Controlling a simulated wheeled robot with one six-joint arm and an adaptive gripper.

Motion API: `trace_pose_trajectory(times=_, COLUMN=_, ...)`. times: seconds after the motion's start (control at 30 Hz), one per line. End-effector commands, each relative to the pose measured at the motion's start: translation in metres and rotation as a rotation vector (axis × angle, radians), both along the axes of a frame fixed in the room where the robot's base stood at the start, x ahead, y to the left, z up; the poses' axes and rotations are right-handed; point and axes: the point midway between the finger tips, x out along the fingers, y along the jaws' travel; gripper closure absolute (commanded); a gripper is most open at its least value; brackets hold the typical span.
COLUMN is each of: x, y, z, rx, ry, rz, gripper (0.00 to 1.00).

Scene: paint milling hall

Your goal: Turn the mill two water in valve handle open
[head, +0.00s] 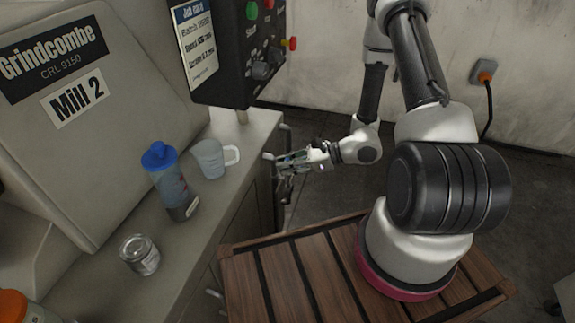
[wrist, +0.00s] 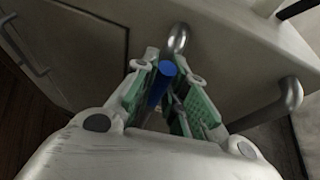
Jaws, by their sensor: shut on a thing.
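A blue valve handle (wrist: 161,80) lies between the green-padded fingers of my gripper (wrist: 168,78) in the wrist view. The gripper is shut on it, one finger on each side. A bent metal pipe (wrist: 178,38) stands just beyond the handle, on the front of the pale cabinet. In the head view my gripper (head: 279,161) is beside the right end of the mill's counter, and the handle cannot be made out there. The Mill 2 sign (head: 78,98) is on the machine at the left. The valve body is mostly hidden by the gripper.
A second bent pipe (wrist: 290,94) is close to the right of the gripper. On the counter (head: 100,249) are a blue-lidded bottle (head: 168,180), a pale mug (head: 210,158) and a glass jar (head: 139,255). A dark control box (head: 235,75) overhangs the counter's back.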

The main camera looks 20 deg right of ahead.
Motion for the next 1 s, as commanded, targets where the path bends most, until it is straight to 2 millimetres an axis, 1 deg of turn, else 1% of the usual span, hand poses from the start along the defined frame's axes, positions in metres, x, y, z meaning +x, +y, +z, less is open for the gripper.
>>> trace_pose_trajectory(times=0.57, x=-0.0005, y=0.0002, z=-0.0007, rx=-0.018, ry=-0.025, rz=0.001, gripper=1.00)
trace_pose_trajectory(times=0.6, x=-0.0005, y=0.0003, z=-0.0007, rx=-0.018, ry=-0.025, rz=0.001, gripper=0.81)
trace_pose_trajectory(times=0.7, x=-0.0005, y=0.0002, z=-0.0005, rx=-0.018, ry=-0.024, rz=0.000, gripper=0.64)
trace_pose_trajectory(times=1.0, x=-0.0002, y=-0.0005, z=0.0000, rx=-0.017, ry=-0.025, rz=-0.001, gripper=0.64)
